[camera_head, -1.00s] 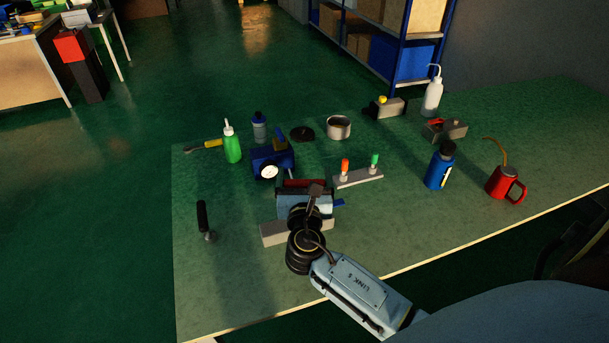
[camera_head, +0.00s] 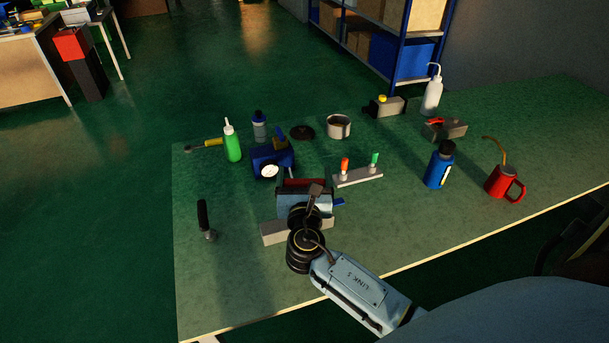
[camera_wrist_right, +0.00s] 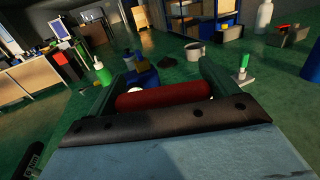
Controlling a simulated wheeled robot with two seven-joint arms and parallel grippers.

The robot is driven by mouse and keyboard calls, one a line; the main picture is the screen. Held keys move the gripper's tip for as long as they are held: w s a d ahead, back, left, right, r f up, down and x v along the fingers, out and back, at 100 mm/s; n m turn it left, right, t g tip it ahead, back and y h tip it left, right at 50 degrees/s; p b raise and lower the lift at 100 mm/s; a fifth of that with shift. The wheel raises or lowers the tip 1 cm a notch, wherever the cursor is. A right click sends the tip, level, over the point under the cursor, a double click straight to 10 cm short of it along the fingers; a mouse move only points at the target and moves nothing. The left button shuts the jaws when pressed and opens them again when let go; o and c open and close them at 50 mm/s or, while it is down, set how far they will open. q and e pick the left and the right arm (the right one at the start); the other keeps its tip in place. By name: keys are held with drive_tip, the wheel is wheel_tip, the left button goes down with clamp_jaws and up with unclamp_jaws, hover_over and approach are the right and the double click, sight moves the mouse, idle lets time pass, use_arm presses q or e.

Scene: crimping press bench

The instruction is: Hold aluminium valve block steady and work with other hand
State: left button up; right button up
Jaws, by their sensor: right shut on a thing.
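My right gripper (camera_head: 304,186) reaches over the middle of the bench from the front right. It is shut on a red cylinder (camera_wrist_right: 163,95), which spans between its two fingers in the right wrist view. In the head view this red thing shows as a thin red strip just beyond the gripper body. A long pale grey block (camera_head: 273,236) lies on the bench below my right wrist, its middle hidden by the arm. I cannot tell which thing is the aluminium valve block. My left gripper is not in view.
A blue device with a round dial (camera_head: 269,171) and a green bottle (camera_head: 232,145) stand beyond the gripper. A grey base with red and green caps (camera_head: 358,178) is to its right. A black-handled tool (camera_head: 204,219) is at left. Blue bottle (camera_head: 438,168) and red mug (camera_head: 503,182) stand right.

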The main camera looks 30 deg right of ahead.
idle(0.5)
drive_tip(key=shift+f+b, duration=0.75)
drive_tip(key=shift+f, duration=0.5)
drive_tip(key=o, duration=1)
drive_tip(key=shift+s, duration=0.1)
drive_tip(key=v, duration=1.3)
drive_tip(key=shift+s+f, duration=0.1)
